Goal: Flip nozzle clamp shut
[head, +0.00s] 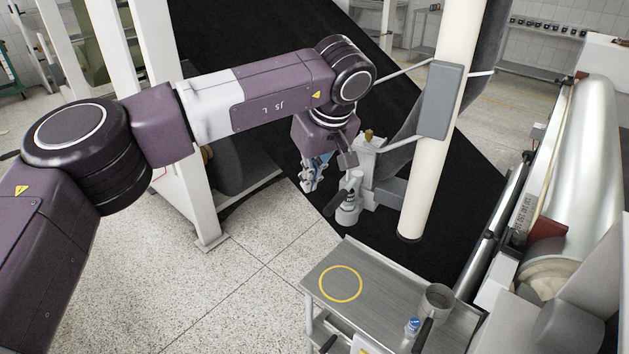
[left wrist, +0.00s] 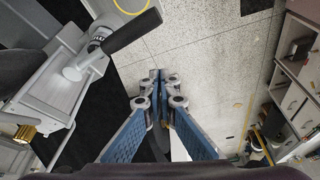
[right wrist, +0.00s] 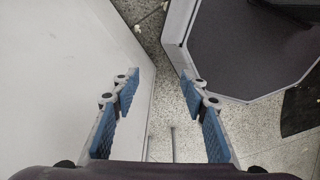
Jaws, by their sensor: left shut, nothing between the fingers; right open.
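The nozzle clamp (head: 365,165) is a pale grey metal fitting by the cream post. Its black-handled lever (left wrist: 133,30) shows at the upper left of the left wrist view, sticking out to the right from a round metal pivot. The dark handle also shows in the head view (head: 336,203), slanting down and left. A brass knob (head: 369,135) tops the fitting. My left gripper (head: 307,186) is just left of the clamp, apart from the handle. Its blue fingers (left wrist: 159,76) are shut and empty. My right gripper (right wrist: 160,82) is open and empty, away from the clamp.
A cream post (head: 436,150) with a grey box stands right of the clamp. A steel cart (head: 390,300) with a yellow ring, cup (head: 437,301) and small bottle (head: 412,327) stands in front. A large roll (head: 590,150) is at right. Speckled floor is clear at lower left.

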